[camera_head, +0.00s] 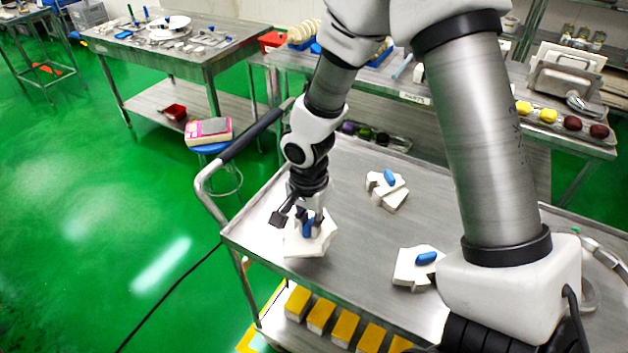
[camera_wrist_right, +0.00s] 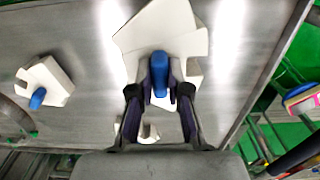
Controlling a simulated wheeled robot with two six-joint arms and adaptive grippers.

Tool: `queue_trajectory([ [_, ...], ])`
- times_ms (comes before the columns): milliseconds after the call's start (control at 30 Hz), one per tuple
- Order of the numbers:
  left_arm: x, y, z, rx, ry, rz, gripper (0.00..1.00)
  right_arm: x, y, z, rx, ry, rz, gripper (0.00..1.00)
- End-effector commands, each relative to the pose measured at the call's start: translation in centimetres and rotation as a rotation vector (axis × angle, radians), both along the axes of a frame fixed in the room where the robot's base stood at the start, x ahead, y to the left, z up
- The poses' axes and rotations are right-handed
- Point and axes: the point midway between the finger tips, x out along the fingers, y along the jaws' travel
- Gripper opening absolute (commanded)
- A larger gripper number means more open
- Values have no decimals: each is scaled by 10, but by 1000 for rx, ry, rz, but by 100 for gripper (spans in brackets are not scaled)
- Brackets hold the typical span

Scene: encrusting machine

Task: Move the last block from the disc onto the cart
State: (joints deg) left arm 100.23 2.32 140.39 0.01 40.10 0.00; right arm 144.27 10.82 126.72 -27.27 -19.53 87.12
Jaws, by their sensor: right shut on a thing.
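My right gripper (camera_head: 307,222) is shut on the blue handle of a white block (camera_head: 318,243) at the cart's near left corner. In the right wrist view the fingers (camera_wrist_right: 164,92) close on both sides of the handle, with the white block (camera_wrist_right: 150,30) beyond. The block is on or just above the cart (camera_head: 345,255); I cannot tell which. Two other white blocks with blue handles lie on the cart, one behind (camera_head: 392,197) and one to the right (camera_head: 410,272). I do not make out the disc. My left gripper is not in view.
Yellow-topped blocks (camera_head: 345,328) line the cart's lower shelf. The cart's push handle (camera_head: 250,137) rises on the left. Behind stand a bench with coloured pieces (camera_head: 560,120) and a steel table (camera_head: 165,52). The cart top between the blocks is clear.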

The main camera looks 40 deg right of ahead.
Motion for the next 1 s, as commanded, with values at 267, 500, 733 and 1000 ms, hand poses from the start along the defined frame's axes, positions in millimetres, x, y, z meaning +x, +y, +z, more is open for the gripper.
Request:
queue_trajectory([
  [267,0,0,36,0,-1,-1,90,82,-37,-3,-2,-1,-4,0],
  [500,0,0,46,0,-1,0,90,113,-51,-15,-2,4,0,0],
  [733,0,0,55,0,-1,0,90,113,-51,-45,0,1,-1,0],
  [1000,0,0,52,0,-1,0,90,113,-51,-49,-1,1,0,0],
])
